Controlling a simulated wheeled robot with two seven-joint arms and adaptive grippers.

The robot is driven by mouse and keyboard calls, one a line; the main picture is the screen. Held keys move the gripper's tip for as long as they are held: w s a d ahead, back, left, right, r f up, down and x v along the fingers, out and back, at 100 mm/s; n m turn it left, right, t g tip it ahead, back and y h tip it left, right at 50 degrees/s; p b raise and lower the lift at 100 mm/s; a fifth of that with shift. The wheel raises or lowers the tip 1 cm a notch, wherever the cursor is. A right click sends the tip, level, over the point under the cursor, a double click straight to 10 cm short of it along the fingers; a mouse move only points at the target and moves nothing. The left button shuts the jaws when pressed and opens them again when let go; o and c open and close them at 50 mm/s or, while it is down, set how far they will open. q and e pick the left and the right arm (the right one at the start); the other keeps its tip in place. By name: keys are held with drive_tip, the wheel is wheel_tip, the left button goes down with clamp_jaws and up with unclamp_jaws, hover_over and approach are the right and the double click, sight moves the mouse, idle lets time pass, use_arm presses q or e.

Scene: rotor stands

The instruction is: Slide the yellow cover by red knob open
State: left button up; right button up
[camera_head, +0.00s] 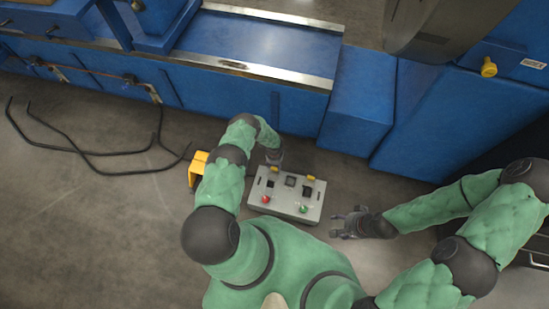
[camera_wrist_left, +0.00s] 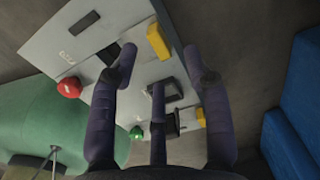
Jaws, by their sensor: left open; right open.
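A pale control box (camera_head: 287,209) stands on the floor in the head view and shows tilted in the left wrist view (camera_wrist_left: 90,30). On it are a red knob (camera_head: 265,199), also in the left wrist view (camera_wrist_left: 69,88), and a green knob (camera_head: 304,209). The yellow cover on the red knob's side (camera_head: 274,170) is a small block at the far edge; it also shows in the left wrist view (camera_wrist_left: 158,40). My left gripper (camera_head: 273,157) is open just beyond that cover, its fingers around the view of it; contact cannot be told. My right gripper (camera_head: 338,223) is open and empty, right of the box.
A second yellow cover (camera_head: 310,179) sits on the green knob's side. A yellow object (camera_head: 197,168) stands left of the box, partly behind my left arm. Black cables (camera_head: 90,153) lie on the floor at left. Blue machinery (camera_head: 290,110) lines the back.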

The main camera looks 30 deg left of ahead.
sight(274, 168)
use_arm(q)
wheel_tip(274, 168, up, 7)
drive_tip(key=shift+r, duration=0.15)
idle(0.4)
idle(0.5)
